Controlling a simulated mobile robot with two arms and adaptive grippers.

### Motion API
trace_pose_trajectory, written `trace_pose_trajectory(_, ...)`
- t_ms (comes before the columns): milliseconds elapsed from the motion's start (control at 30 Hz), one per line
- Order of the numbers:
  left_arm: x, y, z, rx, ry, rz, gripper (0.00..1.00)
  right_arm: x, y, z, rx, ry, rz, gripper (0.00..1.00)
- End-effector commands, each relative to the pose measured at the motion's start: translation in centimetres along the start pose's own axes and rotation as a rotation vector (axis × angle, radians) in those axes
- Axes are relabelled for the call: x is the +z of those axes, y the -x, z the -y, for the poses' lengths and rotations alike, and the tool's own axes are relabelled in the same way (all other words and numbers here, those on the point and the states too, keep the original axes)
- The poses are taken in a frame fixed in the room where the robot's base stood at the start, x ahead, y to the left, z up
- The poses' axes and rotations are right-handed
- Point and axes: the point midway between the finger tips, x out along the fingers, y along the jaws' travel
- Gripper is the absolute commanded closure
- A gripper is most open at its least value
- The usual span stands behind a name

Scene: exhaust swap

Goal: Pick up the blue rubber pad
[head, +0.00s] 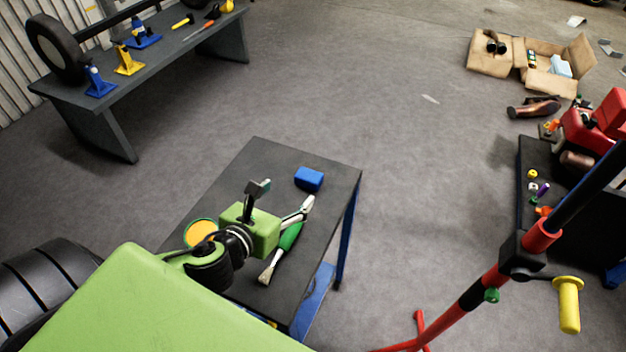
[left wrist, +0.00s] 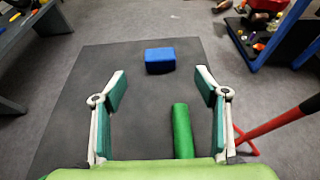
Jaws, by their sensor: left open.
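The blue rubber pad (head: 309,179) is a small blue block lying on the dark top of a small table (head: 262,155), near its far right corner. My left gripper (head: 283,197) is open and empty over the table, nearer to me than the pad. In the left wrist view, the pad (left wrist: 160,60) lies ahead of and between the open fingers (left wrist: 160,78), apart from them. My right gripper is in neither view.
A green-handled brush (head: 288,240) lies beneath my left gripper. A yellow round item (head: 200,231) is on the table's left side. A red stand with a yellow grip (head: 568,300) rises to the right. Another bench (head: 215,40) stands far left.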

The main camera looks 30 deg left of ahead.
Motion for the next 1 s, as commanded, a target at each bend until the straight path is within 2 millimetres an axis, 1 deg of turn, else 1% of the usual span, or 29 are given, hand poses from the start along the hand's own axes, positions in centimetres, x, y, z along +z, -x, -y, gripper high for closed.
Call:
trace_pose_trajectory(33, -0.5, -0.3, 0.0, 0.000, -0.001, 0.001, 0.33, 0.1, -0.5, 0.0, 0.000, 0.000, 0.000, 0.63)
trace_pose_trajectory(167, -0.3, -1.3, -0.1, 0.001, 0.000, 0.003, 0.33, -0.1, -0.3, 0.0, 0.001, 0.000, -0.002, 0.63)
trace_pose_trajectory(500, -0.3, -7.3, 0.0, 0.001, 0.003, 0.002, 0.33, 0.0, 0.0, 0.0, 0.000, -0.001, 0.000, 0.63)
trace_pose_trajectory(600, -0.3, -8.3, 0.0, 0.001, 0.002, 0.001, 0.33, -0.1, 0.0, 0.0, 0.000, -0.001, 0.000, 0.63)
trace_pose_trajectory(767, -0.4, -9.1, 0.0, 0.000, 0.002, 0.000, 0.33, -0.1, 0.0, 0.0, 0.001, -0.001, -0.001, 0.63)
trace_pose_trajectory(867, -0.6, -10.3, 0.0, 0.001, 0.004, 0.000, 0.33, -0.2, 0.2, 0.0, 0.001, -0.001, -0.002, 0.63)
trace_pose_trajectory(1000, -0.8, -12.3, -0.1, 0.001, 0.004, 0.001, 0.33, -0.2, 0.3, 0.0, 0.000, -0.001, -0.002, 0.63)
